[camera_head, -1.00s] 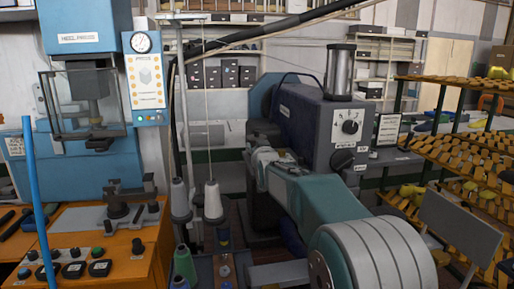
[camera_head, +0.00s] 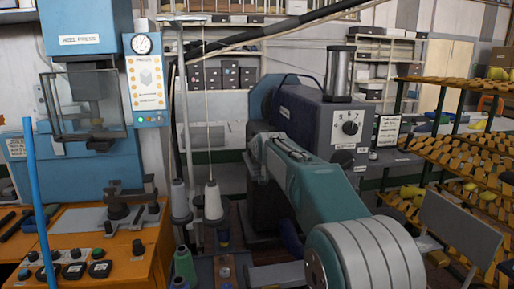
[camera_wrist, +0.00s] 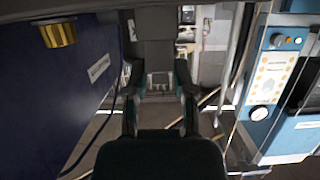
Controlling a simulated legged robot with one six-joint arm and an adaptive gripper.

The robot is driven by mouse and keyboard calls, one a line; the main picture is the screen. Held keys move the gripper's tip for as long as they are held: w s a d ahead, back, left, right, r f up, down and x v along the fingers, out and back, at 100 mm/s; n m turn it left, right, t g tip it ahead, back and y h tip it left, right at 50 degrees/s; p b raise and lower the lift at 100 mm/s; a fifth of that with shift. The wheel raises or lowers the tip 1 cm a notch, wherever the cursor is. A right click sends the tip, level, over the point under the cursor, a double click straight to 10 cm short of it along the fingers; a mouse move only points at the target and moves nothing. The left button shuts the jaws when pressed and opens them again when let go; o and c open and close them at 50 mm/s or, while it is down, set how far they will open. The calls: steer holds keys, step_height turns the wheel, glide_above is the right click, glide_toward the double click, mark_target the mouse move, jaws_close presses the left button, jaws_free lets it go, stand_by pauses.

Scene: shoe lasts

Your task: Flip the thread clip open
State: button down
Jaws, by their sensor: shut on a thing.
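My gripper (camera_wrist: 160,84) is seen from behind in the wrist view, with its two dark fingers on either side of a small grey part (camera_wrist: 158,79). It is shut on that part. I cannot tell from the picture whether this is the thread clip. In the head view my own teal arm reaches toward the dark machine (camera_head: 312,120) and hides the gripper and what it holds. I cannot make out the thread clip in the head view.
Thread cones (camera_head: 213,203) stand on a rack left of my arm, with thread running up. The blue heel press (camera_head: 85,75) and orange bench (camera_head: 150,245) are at the left. Racks of yellow-orange shoe lasts (camera_head: 470,150) fill the right.

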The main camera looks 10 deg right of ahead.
steer(key=shift+w+g, duration=0.25)
steer(key=shift+g, duration=0.35)
steer(key=shift+r, duration=0.1)
steer(key=c, duration=0.6)
jaws_free()
steer(key=shift+c, duration=0.2)
steer(key=shift+a, duration=0.1)
steer(key=v, duration=1.1)
steer(key=shift+s+r, duration=0.15)
steer(key=shift+s, duration=0.2)
